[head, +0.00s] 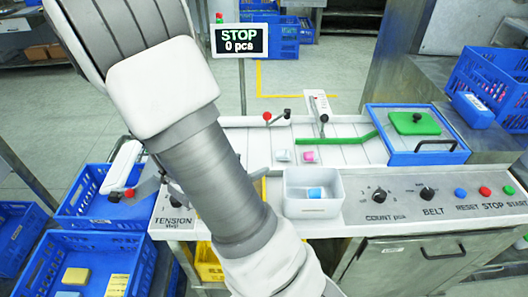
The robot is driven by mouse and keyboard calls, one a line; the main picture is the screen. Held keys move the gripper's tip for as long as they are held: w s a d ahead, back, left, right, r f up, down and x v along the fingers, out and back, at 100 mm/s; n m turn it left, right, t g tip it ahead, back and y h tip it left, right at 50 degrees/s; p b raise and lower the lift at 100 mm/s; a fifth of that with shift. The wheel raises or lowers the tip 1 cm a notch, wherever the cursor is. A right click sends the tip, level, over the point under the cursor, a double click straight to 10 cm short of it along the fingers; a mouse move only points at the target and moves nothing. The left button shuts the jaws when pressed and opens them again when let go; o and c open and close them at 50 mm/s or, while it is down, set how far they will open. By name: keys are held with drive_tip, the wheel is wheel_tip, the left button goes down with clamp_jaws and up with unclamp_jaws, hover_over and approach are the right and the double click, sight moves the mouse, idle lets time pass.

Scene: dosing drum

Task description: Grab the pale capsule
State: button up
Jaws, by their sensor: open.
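A small pale bluish-white piece (283,155), which looks like the pale capsule, lies on the white belt surface in the middle of the head view. A pink and white piece (310,156) lies just to its right, a small gap apart. My arm crosses from the upper left to the bottom centre, left of both pieces, and hides part of the machine's left side. I cannot make out my gripper in this view. Nothing covers the pale piece.
A white open bin (313,208) holding a blue piece (316,193) stands in front of the belt. A green bar (335,141) and a blue box with a green lid (415,123) are at the right. The control panel (440,199) runs along the front. A sign (239,40) reads STOP, 0 pcs.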

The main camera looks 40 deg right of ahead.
drive_tip(key=b, duration=0.3)
approach(281, 154)
drive_tip(key=x, duration=0.4)
drive_tip(key=shift+w+a+f, duration=0.1)
drive_tip(key=shift+w+f, duration=0.05)
drive_tip(key=shift+w, duration=0.15)
drive_tip(key=x, duration=0.2)
drive_tip(key=b+x, duration=0.1)
drive_tip(key=x, duration=0.1)
drive_tip(key=shift+s, duration=0.25)
drive_tip(key=shift+w+d+f, duration=0.2)
drive_tip(key=shift+d, duration=0.4)
drive_tip(key=c, duration=1.4)
drive_tip(key=shift+r, duration=0.15)
